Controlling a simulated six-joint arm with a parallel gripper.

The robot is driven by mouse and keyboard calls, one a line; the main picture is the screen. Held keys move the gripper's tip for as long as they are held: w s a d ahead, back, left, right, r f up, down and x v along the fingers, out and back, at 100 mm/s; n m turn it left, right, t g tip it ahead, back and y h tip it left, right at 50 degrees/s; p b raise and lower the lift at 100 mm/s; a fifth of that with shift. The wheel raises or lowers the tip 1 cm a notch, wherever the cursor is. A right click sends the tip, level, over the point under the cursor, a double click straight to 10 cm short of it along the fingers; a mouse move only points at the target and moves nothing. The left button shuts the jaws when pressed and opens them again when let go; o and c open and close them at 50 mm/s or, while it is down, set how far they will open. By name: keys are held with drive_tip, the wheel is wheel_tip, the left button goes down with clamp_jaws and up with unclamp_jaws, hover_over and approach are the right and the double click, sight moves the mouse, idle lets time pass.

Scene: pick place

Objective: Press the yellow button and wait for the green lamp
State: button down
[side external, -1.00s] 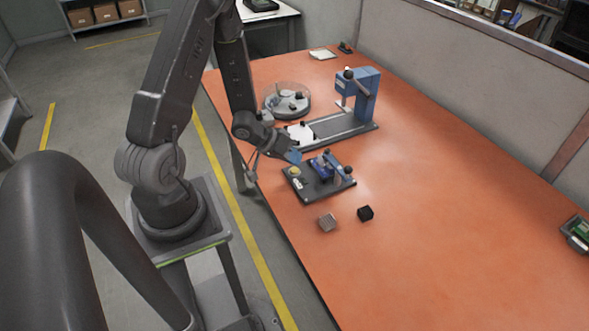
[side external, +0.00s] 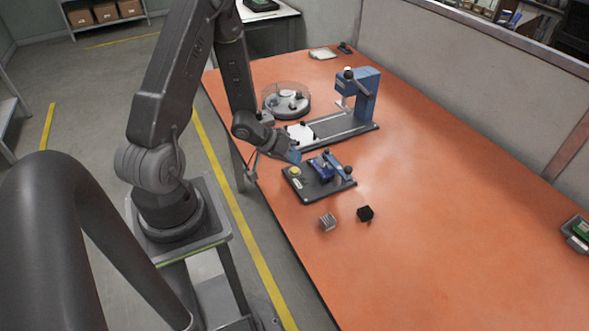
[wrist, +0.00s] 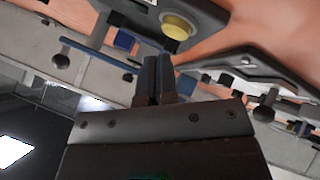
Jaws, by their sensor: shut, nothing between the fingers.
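The yellow button (side external: 295,170) sits on the dark base plate (side external: 318,195) of a small fixture on the orange table. In the wrist view the yellow button (wrist: 177,27) is near the top, just beyond the fingertips. My gripper (side external: 296,157) is shut and empty, above the back left corner of the plate and close to the button. It also shows in the wrist view (wrist: 158,62). I cannot tell whether the fingers touch the button. I cannot make out a lit green lamp.
A blue press (side external: 362,95) on a long rail stands behind the fixture. A round clear-walled tray (side external: 287,100) is at the back left. A grey ribbed block (side external: 328,222) and a black cube (side external: 365,213) lie in front.

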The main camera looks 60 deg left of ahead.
sight(293, 168)
drive_tip(key=shift+f, duration=0.2)
idle(0.5)
drive_tip(key=shift+f, duration=0.25)
drive_tip(key=shift+f, duration=0.4)
idle(0.6)
drive_tip(key=shift+r, duration=0.85)
drive_tip(key=shift+r, duration=2.5)
